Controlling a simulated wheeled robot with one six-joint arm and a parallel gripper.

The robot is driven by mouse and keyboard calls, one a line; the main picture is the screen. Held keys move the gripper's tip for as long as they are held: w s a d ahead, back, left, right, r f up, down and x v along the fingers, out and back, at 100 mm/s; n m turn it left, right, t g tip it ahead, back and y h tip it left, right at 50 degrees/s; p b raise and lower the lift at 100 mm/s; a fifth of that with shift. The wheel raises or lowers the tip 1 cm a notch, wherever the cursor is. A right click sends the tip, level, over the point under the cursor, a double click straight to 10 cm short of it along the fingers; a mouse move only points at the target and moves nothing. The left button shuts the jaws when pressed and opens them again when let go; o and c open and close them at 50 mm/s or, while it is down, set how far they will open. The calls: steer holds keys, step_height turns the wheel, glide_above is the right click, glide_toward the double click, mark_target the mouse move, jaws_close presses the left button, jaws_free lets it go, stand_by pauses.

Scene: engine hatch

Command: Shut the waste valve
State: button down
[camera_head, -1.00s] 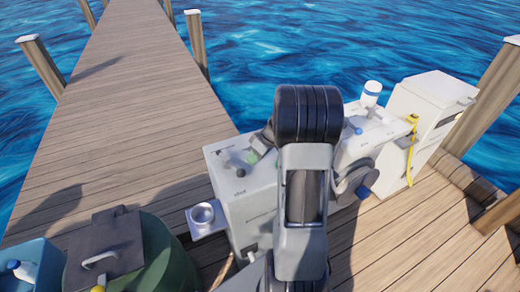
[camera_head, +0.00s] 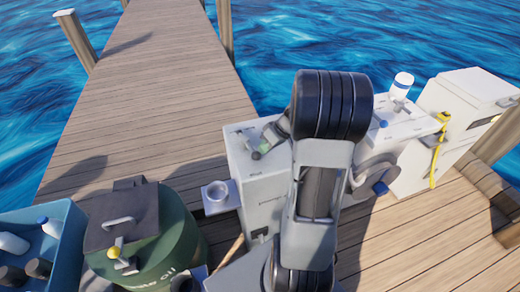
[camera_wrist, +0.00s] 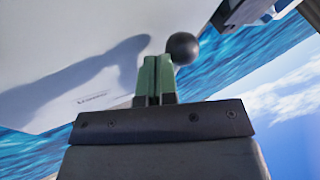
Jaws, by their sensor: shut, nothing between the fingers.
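A small valve with a yellow knob (camera_head: 117,246) sits on the lid area of the green drum (camera_head: 165,255), whose partly legible label ends in "OIL"; I take it as the waste valve. Its exact lever position is too small to tell. My gripper (camera_head: 262,148) is over the top of the white engine box (camera_head: 262,190), well right of the drum and partly hidden by my arm. In the wrist view its green fingers (camera_wrist: 155,77) are shut and empty. A dark ball knob (camera_wrist: 183,47) shows just beside the fingertips; contact cannot be told.
A dark plate with a handle (camera_head: 122,215) covers part of the drum. A blue crate (camera_head: 62,212) with bottles stands at left. A small tray with a metal cup (camera_head: 215,191) juts from the engine box. A white cabinet (camera_head: 465,95) stands at right. The dock behind is clear.

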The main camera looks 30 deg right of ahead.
steer(key=shift+s+a+f+m+t+b, duration=0.15)
steer(key=shift+a+m+b, duration=0.2)
steer(key=shift+b, duration=0.15)
steer(key=shift+s+a+f+m+t+b, duration=0.1)
steer(key=shift+a+m+t+b, duration=0.1)
steer(key=shift+m+b, duration=0.25)
steer(key=shift+s+a+r+b, duration=0.1)
steer(key=shift+a+r+b, duration=0.1)
steer(key=shift+a+b, duration=0.15)
steer(key=shift+d, duration=0.1)
